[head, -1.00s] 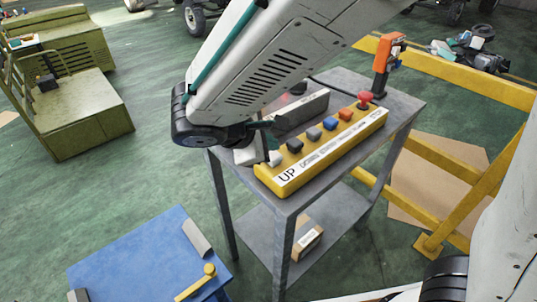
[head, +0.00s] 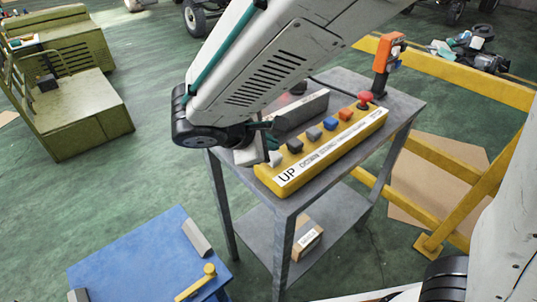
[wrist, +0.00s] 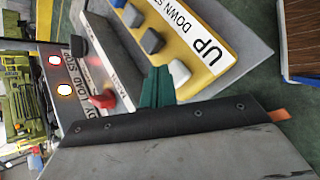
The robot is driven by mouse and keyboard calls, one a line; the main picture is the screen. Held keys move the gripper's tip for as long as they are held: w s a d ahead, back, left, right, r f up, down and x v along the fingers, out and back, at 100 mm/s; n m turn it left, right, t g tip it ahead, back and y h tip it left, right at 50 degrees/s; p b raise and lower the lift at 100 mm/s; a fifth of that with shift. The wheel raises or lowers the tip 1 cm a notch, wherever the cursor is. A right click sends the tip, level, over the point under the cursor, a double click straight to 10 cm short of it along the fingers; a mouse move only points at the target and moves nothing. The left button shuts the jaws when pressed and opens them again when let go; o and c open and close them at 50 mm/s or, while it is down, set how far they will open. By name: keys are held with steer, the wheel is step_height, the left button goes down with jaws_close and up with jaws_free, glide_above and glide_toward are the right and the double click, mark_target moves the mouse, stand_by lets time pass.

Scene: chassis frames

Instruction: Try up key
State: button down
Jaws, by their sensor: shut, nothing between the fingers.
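The yellow key panel (head: 330,152) lies on the grey cart, with "UP" printed at its near left end. The white up key (head: 276,158) sits beside that word. It also shows in the wrist view (wrist: 179,72). My gripper (wrist: 158,72) is shut and empty, its green fingertips close beside the up key. I cannot tell whether they touch it. In the head view the gripper (head: 270,143) is partly hidden by my wrist, just above and behind the key.
Along the panel stand a dark key (head: 295,146), a grey key, a blue key (head: 330,123) and red ones. A grey box (head: 300,112) with lit lamps (wrist: 64,90) stands behind. An orange post (head: 386,62) rises at the back corner. A blue bench (head: 130,262) is lower left.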

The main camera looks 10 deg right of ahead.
steer(key=shift+f, duration=0.35)
steer(key=shift+f, duration=0.65)
stand_by(0.7)
steer(key=shift+r, duration=1.05)
steer(key=shift+r, duration=2.5)
